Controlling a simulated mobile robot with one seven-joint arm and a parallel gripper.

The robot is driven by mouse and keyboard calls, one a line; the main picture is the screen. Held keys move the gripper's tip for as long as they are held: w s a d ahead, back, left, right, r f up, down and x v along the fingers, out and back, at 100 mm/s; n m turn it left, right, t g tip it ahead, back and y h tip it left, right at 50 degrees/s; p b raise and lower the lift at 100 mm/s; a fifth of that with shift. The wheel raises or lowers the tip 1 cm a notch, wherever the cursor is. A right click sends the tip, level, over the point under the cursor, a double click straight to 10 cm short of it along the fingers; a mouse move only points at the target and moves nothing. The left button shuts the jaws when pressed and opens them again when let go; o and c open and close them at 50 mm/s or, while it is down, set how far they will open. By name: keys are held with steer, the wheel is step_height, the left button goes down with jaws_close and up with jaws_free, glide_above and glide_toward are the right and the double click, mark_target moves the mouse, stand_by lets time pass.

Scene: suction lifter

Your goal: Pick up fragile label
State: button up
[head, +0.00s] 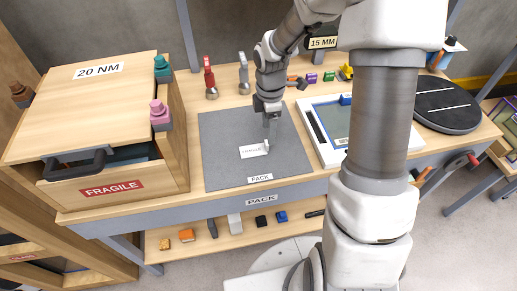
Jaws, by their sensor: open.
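A small white card (252,151) with dark print too small to read lies on the grey mat (225,172) marked PACK. My gripper (269,142) points down over the mat at the card's right end. Its jaws are open, and I cannot tell whether they touch the card or stand around it. A red label reading FRAGILE (112,188) is on the front of the wooden drawer box (165,180) at the left, well away from my gripper.
A white tray-like device (322,150) stands just right of the mat. A red-topped tool (209,77) and a grey one (243,73) stand behind it. A black round turntable (447,104) is at the right. A lower shelf (165,258) holds several small parts.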

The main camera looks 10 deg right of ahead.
mark_target(266, 142)
steer(key=shift+w+a+f+b, duration=0.1)
steer(key=shift+a+f+b, duration=0.05)
steer(key=shift+f, duration=1.35)
steer(key=shift+w+a+f+b, duration=0.1)
steer(key=shift+f+b, duration=0.05)
steer(key=shift+f, duration=1.35)
jaws_close()
